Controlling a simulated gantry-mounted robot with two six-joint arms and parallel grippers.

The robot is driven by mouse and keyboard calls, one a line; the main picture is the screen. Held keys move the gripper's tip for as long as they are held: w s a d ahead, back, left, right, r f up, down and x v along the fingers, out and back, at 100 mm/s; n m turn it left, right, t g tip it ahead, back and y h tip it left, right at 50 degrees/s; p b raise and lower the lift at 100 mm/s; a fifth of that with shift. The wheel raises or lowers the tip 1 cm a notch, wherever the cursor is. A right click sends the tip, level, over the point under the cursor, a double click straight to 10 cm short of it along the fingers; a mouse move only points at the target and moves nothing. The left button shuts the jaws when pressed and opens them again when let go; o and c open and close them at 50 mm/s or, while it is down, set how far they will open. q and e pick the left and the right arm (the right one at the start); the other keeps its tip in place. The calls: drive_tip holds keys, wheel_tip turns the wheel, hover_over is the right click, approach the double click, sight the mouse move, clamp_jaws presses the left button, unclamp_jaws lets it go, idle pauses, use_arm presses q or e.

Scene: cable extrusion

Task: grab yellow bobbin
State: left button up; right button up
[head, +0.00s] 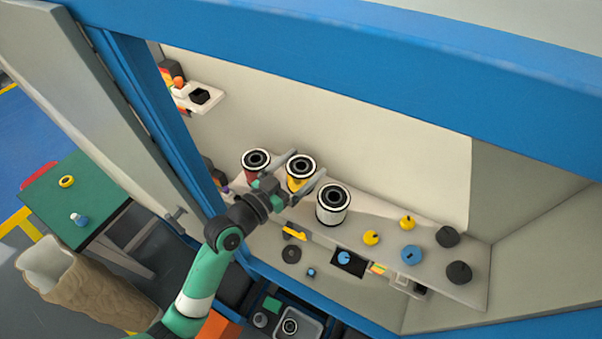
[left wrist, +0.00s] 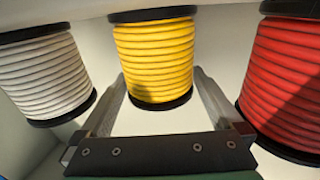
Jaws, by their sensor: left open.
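The yellow bobbin (head: 297,184) stands upright on the shelf in the head view, between a red bobbin and a white one. In the left wrist view the yellow bobbin (left wrist: 154,55) is a spool of yellow cable with black rims, in the upper middle. My left gripper (head: 300,167) is open, with a finger on each side of the yellow bobbin. In the left wrist view the open fingers of my left gripper (left wrist: 158,92) flank its lower part, with a gap visible on the left side. Contact cannot be told. My right gripper is not in view.
The white bobbin (head: 333,208) stands close on the right of my left gripper, the red bobbin (head: 256,163) close on the left. Yellow, blue and black knobs (head: 410,255) sit farther right on the shelf (head: 464,290). A blue frame (head: 350,50) surrounds the opening.

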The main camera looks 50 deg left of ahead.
use_arm(q)
drive_tip(key=c, duration=1.2)
